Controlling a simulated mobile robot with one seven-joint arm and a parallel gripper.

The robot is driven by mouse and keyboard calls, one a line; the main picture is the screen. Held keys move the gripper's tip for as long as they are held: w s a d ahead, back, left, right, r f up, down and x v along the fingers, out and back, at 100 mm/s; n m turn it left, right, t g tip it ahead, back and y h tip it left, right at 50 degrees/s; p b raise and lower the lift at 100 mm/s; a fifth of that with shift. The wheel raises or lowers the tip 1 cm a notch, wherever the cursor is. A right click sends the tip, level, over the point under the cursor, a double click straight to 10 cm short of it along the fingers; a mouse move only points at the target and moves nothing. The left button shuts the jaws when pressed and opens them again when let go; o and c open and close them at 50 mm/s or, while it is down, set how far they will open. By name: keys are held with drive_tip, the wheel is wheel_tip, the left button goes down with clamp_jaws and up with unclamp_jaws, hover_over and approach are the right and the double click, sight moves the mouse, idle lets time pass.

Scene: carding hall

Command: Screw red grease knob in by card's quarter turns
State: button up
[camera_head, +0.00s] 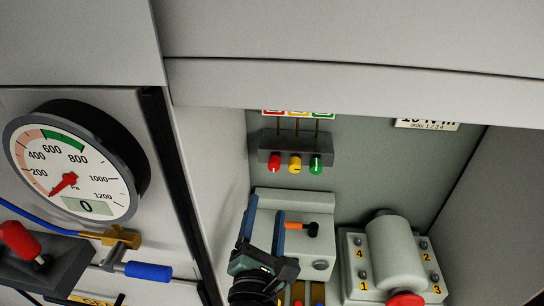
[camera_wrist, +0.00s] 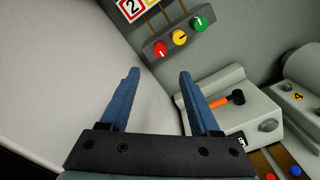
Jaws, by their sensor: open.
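The red grease knob (camera_head: 275,163) is the left one of three knobs on a dark block (camera_head: 266,143). The yellow knob (camera_head: 295,163) and green knob (camera_head: 316,164) are beside it. In the wrist view, the red knob (camera_wrist: 160,50) has a white mark and lies beyond the gap between the fingers. The card (camera_head: 298,112) above is cut off by a panel; the wrist view shows part of the card (camera_wrist: 134,8) with a red-framed 2. My gripper (camera_head: 265,219) is open and empty, below the knobs in the head view; its blue fingers (camera_wrist: 159,74) touch no knob.
A pale box with an orange-and-black lever (camera_head: 296,227) stands below the knobs. A rounded housing (camera_head: 393,252) with numbered bolts is at right. A gauge (camera_head: 75,165) reading 0 hangs at left, above a blue-handled valve (camera_head: 148,271). Pale walls close in on the left and right.

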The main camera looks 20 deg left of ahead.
sight(274, 168)
drive_tip(key=p+x, duration=0.1)
drive_tip(key=x, duration=1.1)
drive_tip(key=shift+w+a, duration=0.1)
drive_tip(key=shift+w, duration=0.25)
clamp_jaws()
